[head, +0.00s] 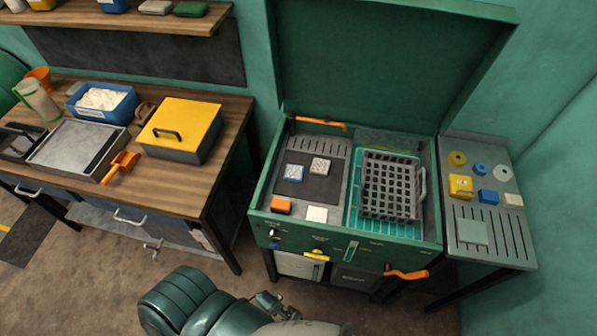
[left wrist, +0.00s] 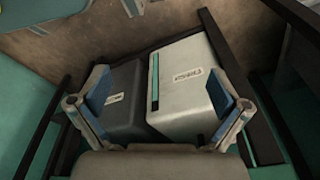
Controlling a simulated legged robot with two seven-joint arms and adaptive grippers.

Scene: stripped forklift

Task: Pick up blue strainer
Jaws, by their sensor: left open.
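I cannot make out a clearly blue strainer in either view. A dark grey mesh basket (head: 390,186) with a side handle stands in the teal-lined basin (head: 353,220) on the right of the green machine. My left gripper (head: 268,303) is low in front of the machine, apart from the basket. In the left wrist view the left gripper (left wrist: 160,95) is open and empty, its blue-padded fingers spread in front of two bins. My right gripper is not in view.
Under the machine are a white bin (head: 300,265) and a dark bin (head: 355,280). The raised green lid (head: 370,70) stands behind. A wooden bench (head: 190,182) is at left, a metal side shelf (head: 510,235) at right.

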